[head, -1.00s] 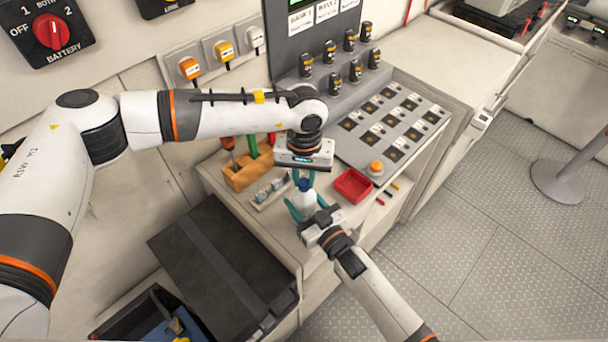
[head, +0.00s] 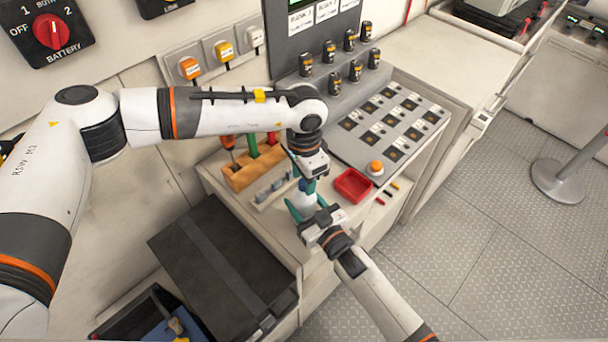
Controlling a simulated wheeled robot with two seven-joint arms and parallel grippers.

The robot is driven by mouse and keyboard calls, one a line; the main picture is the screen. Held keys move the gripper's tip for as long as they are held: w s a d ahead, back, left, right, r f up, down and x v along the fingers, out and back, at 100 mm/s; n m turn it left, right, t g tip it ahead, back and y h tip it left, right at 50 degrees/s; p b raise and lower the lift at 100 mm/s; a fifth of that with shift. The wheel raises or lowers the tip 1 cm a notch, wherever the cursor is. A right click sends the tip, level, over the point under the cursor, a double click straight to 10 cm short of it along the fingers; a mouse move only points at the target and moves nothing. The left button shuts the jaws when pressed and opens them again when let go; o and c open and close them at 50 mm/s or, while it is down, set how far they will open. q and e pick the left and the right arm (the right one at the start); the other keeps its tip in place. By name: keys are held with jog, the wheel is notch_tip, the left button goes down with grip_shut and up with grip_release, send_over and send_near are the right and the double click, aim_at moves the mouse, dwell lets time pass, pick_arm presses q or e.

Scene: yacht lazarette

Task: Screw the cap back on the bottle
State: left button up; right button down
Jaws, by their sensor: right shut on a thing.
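A small white bottle (head: 306,203) with a blue cap (head: 303,185) is upright at the front of the workbench, partly covered by both grippers. My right gripper (head: 304,210) comes from the front right and is shut on the bottle body, with teal fingers around its sides. My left gripper (head: 303,183) points down from above, with its teal fingers at the cap. The fingers and gripper body hide much of the cap, so I cannot tell whether they touch it or whether the cap sits on the neck.
A red tray (head: 352,200) stands right of the bottle, with small coloured pens (head: 388,193) beside it. A wooden tool block (head: 240,178) and a grey rack (head: 262,201) are to the left. A sloped switch panel (head: 393,125) stands behind. A dark case (head: 215,265) lies below left.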

pick_arm(q)
jog(key=shift+r, duration=2.25)
jog(key=shift+c, duration=0.3)
